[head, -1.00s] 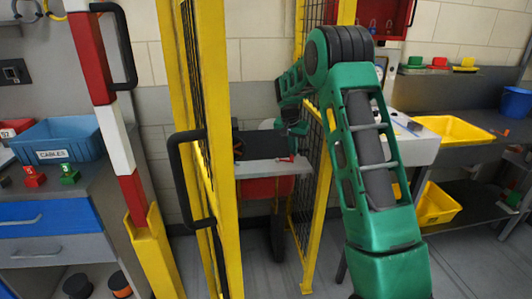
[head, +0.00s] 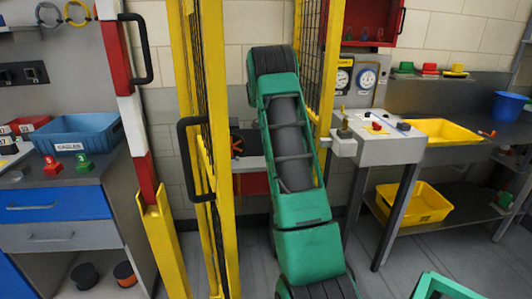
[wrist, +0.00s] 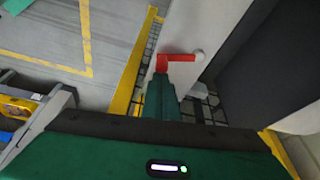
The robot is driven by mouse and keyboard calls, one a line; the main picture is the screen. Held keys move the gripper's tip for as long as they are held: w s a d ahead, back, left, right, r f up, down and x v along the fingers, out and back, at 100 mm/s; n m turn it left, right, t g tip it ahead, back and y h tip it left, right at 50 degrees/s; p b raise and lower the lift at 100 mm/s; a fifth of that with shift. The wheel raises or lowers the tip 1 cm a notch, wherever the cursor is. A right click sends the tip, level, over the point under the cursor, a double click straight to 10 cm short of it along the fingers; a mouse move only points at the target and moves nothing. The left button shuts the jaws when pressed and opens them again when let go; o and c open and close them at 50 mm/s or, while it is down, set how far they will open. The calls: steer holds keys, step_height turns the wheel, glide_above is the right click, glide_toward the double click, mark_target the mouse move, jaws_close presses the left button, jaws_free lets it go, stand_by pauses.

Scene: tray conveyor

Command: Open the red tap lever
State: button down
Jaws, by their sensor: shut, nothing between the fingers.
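The red tap lever (wrist: 178,58) shows in the wrist view as a short red bar with a bend at its left end. A pale round knob (wrist: 199,55) is at its right end. My gripper (wrist: 160,80) is shut and empty, its fingertips right at the lever's bent left end. I cannot tell whether they touch it. In the head view my green arm covers the gripper and the lever.
A yellow mesh gate (head: 215,150) with a black handle (head: 190,160) stands left of my arm. A yellow mesh panel (head: 322,70) is to the right. A white-topped bench unit (head: 385,145) and a yellow tray (head: 440,132) stand further right.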

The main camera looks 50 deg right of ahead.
steer(key=shift+s+a+m, duration=0.1)
steer(key=shift+m, duration=0.4)
steer(key=shift+a, duration=0.15)
steer(key=shift+w+d, duration=0.45)
steer(key=shift+w, duration=0.35)
